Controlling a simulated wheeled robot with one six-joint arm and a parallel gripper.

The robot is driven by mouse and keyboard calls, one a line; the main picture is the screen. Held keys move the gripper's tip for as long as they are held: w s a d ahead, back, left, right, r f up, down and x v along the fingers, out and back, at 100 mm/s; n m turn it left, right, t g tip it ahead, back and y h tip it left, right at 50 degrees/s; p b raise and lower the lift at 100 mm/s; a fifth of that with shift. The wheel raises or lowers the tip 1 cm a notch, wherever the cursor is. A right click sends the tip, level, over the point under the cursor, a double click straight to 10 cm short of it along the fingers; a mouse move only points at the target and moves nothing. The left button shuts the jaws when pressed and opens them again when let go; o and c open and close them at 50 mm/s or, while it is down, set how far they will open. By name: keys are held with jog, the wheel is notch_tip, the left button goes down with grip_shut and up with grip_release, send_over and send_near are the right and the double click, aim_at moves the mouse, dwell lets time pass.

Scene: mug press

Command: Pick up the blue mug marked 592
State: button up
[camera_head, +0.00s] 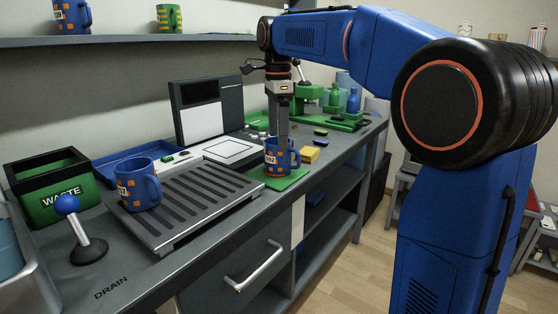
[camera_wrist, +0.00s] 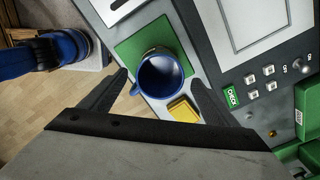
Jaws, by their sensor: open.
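The blue mug with orange squares, marked 592 (camera_head: 271,160), stands upright on a green mat (camera_head: 284,181) at the counter's front edge. In the wrist view I look down into the blue mug (camera_wrist: 161,76) on the green mat (camera_wrist: 131,50). My gripper (camera_head: 282,128) points down over it. In the wrist view my gripper (camera_wrist: 158,80) is open, with one finger on each side of the mug and no clear contact. A similar blue mug (camera_head: 137,186) stands on the slatted drain rack (camera_head: 205,190).
A yellow block (camera_head: 309,155) lies right beside the green mat; it also shows in the wrist view (camera_wrist: 183,110). A press-like panel with a screen (camera_head: 205,105) stands behind. A waste bin (camera_head: 55,190) and blue-knobbed lever (camera_head: 75,230) are at left. More mugs sit on the shelf.

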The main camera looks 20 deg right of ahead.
aim_at(280, 156)
jog(key=shift+d+f, duration=0.15)
jog(key=shift+f, duration=1.8)
jog(key=shift+d+f, duration=0.1)
jog(key=shift+f, duration=1.8)
jog(key=c, duration=1.4)
